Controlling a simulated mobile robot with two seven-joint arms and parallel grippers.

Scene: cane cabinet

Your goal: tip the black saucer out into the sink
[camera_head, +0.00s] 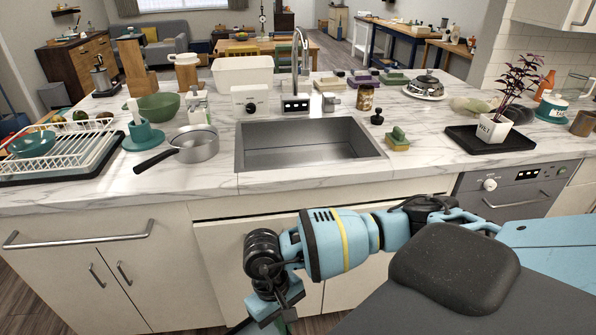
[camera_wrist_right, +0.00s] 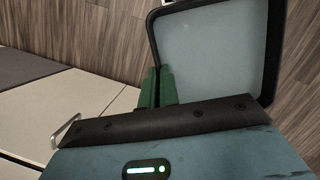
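The black saucer (camera_head: 468,137) is a flat, square dark tray on the counter, right of the sink. A white pot (camera_head: 493,129) with a purple-leaved plant stands on it. The steel sink (camera_head: 310,151) is sunk into the marble counter in the middle and looks empty. My right arm comes in from the right in front of the cabinets, hanging below counter level, well apart from the saucer. My right gripper's green fingers (camera_wrist_right: 160,88) show close together with nothing visible between them in the wrist view. My left gripper is not in view.
A faucet (camera_head: 296,75) stands behind the sink. A saucepan (camera_head: 193,144) is left of it; a sponge (camera_head: 397,140) and dark stopper (camera_head: 377,117) are right of it. An orange bottle (camera_head: 545,86) stands behind the plant. Counter between sponge and saucer is clear.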

